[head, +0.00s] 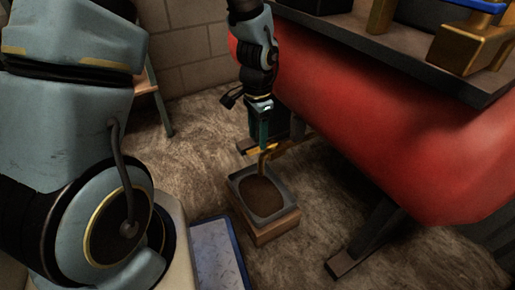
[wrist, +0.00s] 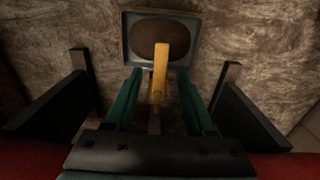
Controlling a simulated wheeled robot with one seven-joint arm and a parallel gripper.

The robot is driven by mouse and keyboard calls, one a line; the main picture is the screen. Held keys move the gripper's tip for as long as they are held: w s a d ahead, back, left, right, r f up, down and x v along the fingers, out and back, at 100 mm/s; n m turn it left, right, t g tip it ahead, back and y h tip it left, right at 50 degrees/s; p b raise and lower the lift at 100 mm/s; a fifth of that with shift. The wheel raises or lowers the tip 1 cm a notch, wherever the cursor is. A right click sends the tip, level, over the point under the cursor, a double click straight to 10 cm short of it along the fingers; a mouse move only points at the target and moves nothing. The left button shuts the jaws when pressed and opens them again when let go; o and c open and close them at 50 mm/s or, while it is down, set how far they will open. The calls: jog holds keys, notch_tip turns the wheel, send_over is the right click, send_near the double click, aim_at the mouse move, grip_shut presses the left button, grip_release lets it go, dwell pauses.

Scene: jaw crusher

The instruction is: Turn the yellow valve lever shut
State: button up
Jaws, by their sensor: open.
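The yellow valve lever (head: 263,150) is below the red tank, over a grey tray. In the wrist view the yellow lever (wrist: 160,68) points up the picture, its tip overlapping the tray. My gripper (head: 260,138) reaches down beside the tank at the lever. In the wrist view my gripper's two teal fingers (wrist: 160,82) stand apart, one on each side of the lever, with a visible gap on both sides. The lever's base and the valve body are mostly hidden behind the gripper.
The grey tray (head: 238,186) of dark material sits on a brown block (head: 278,233) under the lever. The red tank (head: 370,130) and its dark foot (head: 350,258) bound the right. A blue-edged plate (head: 218,258) lies at the front. Dark supports (wrist: 245,115) flank my gripper.

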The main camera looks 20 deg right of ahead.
aim_at(257, 149)
jog(key=shift+f+b, duration=0.5)
jog(key=shift+f, duration=1.1)
grip_shut()
